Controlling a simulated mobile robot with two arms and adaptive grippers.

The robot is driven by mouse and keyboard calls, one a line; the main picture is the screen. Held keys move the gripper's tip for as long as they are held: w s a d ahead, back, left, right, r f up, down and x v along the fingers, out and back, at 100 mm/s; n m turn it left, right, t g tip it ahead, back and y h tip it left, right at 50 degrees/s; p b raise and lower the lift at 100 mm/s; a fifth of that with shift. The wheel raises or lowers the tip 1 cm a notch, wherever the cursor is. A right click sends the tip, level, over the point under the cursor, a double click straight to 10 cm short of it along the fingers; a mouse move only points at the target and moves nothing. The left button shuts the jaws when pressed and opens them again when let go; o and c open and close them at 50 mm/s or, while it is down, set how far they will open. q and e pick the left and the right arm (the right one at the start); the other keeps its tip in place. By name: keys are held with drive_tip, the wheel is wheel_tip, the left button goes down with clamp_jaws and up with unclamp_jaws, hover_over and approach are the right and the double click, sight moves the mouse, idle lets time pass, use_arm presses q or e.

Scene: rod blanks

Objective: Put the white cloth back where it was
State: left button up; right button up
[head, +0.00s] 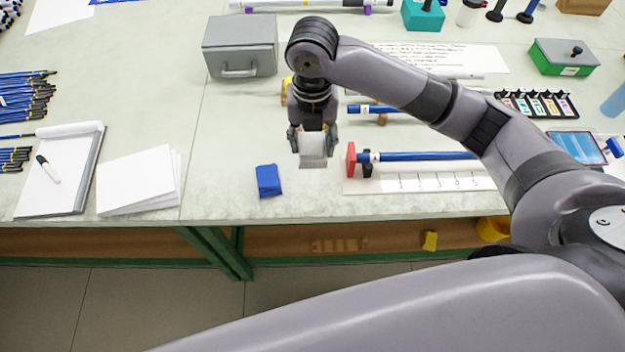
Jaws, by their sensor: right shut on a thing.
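My right gripper (313,137) points down over the table near the middle of the head view. It is shut on a white cloth (313,153), which shows below the fingers as a small folded piece. Whether the cloth touches the tabletop cannot be told. A folded blue cloth (268,181) lies on the table to the left and nearer the front edge. My left gripper is not in view.
A red block (350,159) with a blue rod (425,156) lies right of the gripper, beside a marked white strip (440,182). A grey box (240,45) stands behind left. White papers (138,181) and a clipboard (62,165) lie left. Bare tabletop surrounds the blue cloth.

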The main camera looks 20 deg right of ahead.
sight(313, 152)
wheel_tip(313, 152, down, 16)
drive_tip(key=shift+r+p, duration=0.15)
drive_tip(key=shift+p, duration=0.55)
drive_tip(key=o, duration=1.1)
wheel_tip(313, 152, up, 12)
drive_tip(key=shift+r+b, duration=0.1)
drive_tip(key=shift+b, duration=0.45)
